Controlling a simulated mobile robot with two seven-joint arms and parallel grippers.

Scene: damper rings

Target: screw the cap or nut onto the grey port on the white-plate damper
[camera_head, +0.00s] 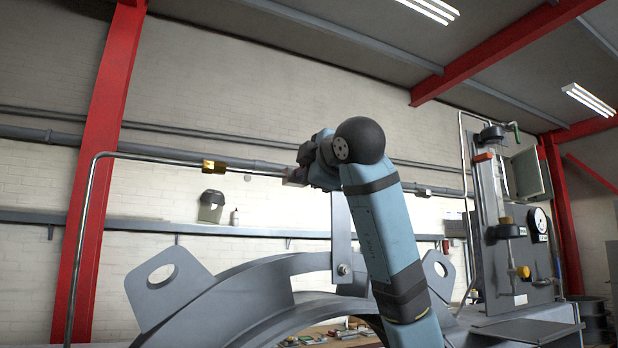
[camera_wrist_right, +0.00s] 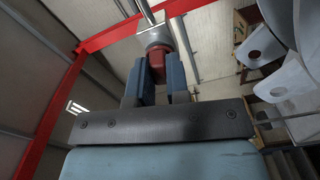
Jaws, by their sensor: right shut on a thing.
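In the right wrist view a red-brown cap or nut (camera_wrist_right: 157,64) sits between the two blue fingers of my right gripper (camera_wrist_right: 158,78), which is shut on it. A grey block-like port (camera_wrist_right: 153,38) with a metal pipe (camera_wrist_right: 148,10) is directly beyond the cap, in line with it. They look close or touching; I cannot tell whether the thread is engaged. In the head view my right gripper (camera_head: 295,177) points left, near a horizontal pipe, and is partly hidden by its own wrist. My left gripper is not in view. I cannot identify the white plate with certainty.
A large grey ring (camera_head: 235,290) with lugs stands below my right arm. A pipe with a brass fitting (camera_head: 213,166) runs across the left. A panel with a gauge (camera_head: 539,220) and valves stands at the right. A wall shelf (camera_head: 120,222) is behind.

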